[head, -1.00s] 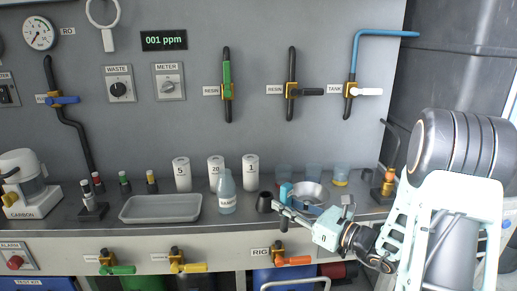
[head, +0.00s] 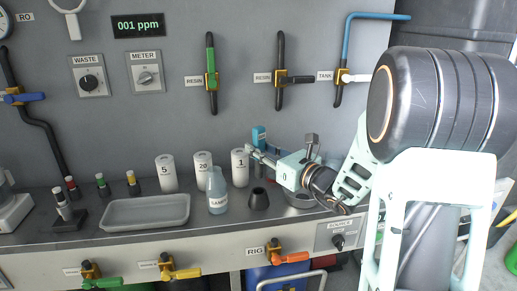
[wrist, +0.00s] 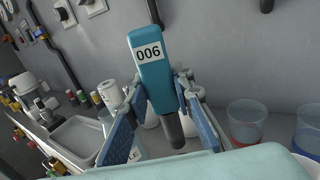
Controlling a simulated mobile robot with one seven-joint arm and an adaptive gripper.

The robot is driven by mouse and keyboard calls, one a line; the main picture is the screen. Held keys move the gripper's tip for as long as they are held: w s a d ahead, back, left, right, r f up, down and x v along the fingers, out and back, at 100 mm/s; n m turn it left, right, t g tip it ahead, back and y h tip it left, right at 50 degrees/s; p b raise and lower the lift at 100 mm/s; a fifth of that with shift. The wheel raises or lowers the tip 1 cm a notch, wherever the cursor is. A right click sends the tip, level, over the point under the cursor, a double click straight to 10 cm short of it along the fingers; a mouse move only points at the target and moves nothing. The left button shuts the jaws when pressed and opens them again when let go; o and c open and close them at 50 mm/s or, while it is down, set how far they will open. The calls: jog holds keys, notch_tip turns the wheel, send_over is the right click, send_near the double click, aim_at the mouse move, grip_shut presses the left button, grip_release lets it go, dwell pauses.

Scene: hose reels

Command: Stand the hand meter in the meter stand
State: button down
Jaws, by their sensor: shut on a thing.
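The hand meter (head: 259,134) is a blue stick with a white "006" label, and it also shows large in the wrist view (wrist: 152,65). My gripper (head: 257,153) is shut on it and holds it roughly upright, above the counter; its dark grey lower end shows between the blue finger pads in the wrist view. The black cone-shaped holder (head: 259,200), which looks like the meter stand, stands on the counter below the gripper. Its top opening looks empty. I cannot make it out in the wrist view.
The sample bottle (head: 217,192) stands just left of the stand, with white canisters (head: 203,170) behind it. A grey tray (head: 146,212) lies further left. Clear cups (wrist: 247,122) show in the wrist view.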

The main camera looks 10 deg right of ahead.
aim_at(262, 175)
notch_tip(262, 175, down, 8)
jog(key=b, duration=0.7)
jog(key=shift+f+b, duration=0.15)
jog(key=shift+b, duration=0.15)
jog(key=c, duration=1.6)
grip_release()
jog(key=shift+s, duration=0.1)
jog(key=v, duration=1.2)
